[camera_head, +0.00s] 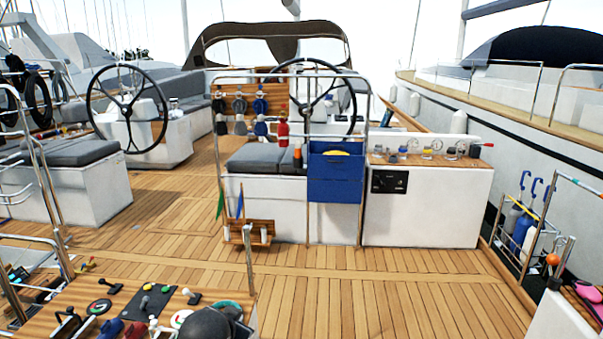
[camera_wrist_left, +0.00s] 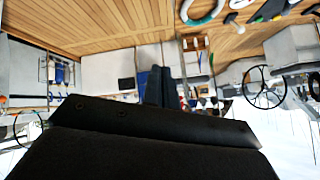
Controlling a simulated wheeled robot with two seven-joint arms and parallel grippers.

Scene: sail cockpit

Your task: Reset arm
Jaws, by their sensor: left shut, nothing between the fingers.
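My left gripper (camera_wrist_left: 160,80) shows in the left wrist view as a dark shape rising from the bottom edge. Its fingers are together with nothing between them. The picture is upside down there, with deck above and sky below, and the gripper hangs in free air, touching nothing I can see. In the head view I cannot make out either gripper for sure. My right gripper is not in view.
A control panel (camera_head: 150,300) with levers and knobs stands at the front left. A white console with a blue bin (camera_head: 335,175) stands mid-deck. Steering wheels (camera_head: 127,103) stand farther back. Railings and a rack (camera_head: 520,235) edge the right. The teak deck (camera_head: 400,290) is clear between.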

